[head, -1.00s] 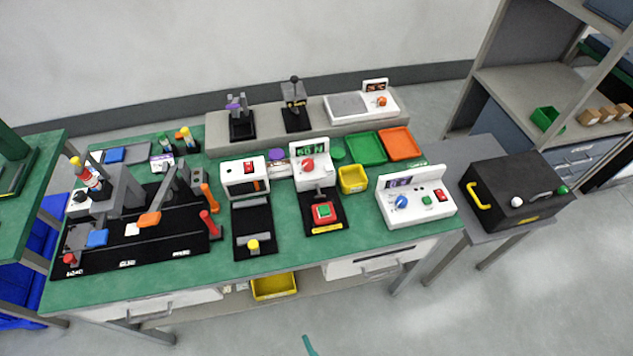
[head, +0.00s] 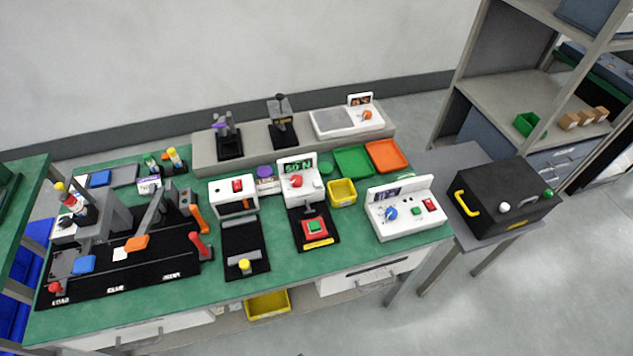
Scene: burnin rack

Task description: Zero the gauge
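A white gauge unit (head: 299,182) stands near the middle of the green bench. Its dark display (head: 296,166) shows green characters that look like "50 N", too small to be sure. A red knob (head: 296,180) is on its front, with a small pale part to the right of it. In front of the gauge is a black base with a red block and green top (head: 314,227). My gripper is not in view.
A white box with a red switch (head: 234,195) stands left of the gauge. A yellow bin (head: 342,193) is close on its right. A white panel with a blue knob (head: 400,212) sits further right. The floor (head: 400,335) in front is clear.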

